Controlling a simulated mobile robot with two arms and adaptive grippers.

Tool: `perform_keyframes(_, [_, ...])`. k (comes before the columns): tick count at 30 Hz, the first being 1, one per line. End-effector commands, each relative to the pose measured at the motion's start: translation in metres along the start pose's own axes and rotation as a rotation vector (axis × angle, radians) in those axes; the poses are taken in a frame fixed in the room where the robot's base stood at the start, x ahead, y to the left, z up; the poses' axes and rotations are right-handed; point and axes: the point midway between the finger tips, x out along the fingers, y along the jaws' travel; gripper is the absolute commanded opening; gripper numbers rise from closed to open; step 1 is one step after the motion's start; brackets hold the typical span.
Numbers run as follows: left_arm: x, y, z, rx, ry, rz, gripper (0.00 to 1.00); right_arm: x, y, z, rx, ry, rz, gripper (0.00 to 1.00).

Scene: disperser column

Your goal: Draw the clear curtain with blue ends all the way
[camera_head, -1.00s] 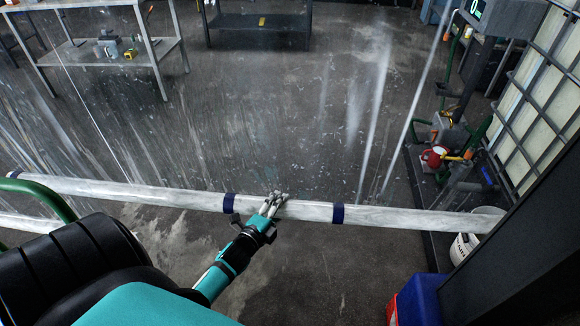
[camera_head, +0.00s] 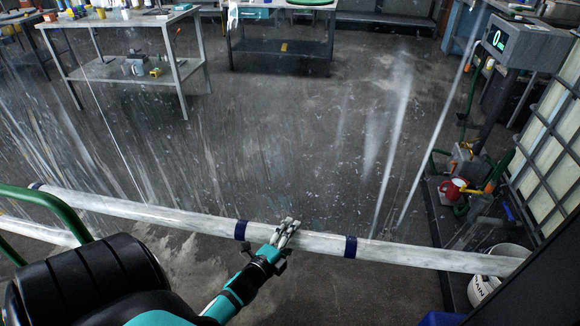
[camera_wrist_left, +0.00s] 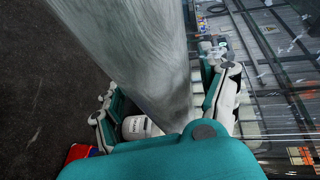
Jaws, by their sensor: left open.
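The clear curtain (camera_head: 393,120) is a see-through sheet with whitish streaks, and the floor behind shows through it. A cloudy clear bar (camera_head: 180,216) runs across its lower part, with dark blue bands on it (camera_head: 241,230) (camera_head: 350,246). My left gripper (camera_head: 287,231) is at the bar between the two middle bands. In the left wrist view the bar (camera_wrist_left: 135,50) passes between the open fingers of my left gripper (camera_wrist_left: 165,95). Whether the fingers touch it I cannot tell. My right gripper is out of view.
A green rail (camera_head: 50,202) curves in at the left. A white bucket (camera_head: 484,289) stands under the bar's right end, by a caged tank (camera_head: 545,150) and a scale display (camera_head: 505,40). A metal table (camera_head: 110,75) stands behind the curtain. Floor there is clear.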

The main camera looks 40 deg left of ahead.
Motion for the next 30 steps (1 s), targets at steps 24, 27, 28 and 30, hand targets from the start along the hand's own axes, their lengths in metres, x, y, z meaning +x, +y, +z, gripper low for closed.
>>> perform_keyframes(24, [-0.118,0.001,0.000,0.000,-0.001,0.002,0.78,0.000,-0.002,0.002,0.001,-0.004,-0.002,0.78])
perform_keyframes(27, [-0.120,0.000,0.000,0.000,0.000,0.000,0.78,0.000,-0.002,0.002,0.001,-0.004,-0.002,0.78])
perform_keyframes(28, [-0.120,0.000,0.000,0.000,0.000,0.000,0.78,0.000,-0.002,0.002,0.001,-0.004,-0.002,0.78])
perform_keyframes(30, [-0.120,0.000,0.000,0.000,0.000,0.000,0.78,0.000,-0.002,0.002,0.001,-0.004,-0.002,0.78])
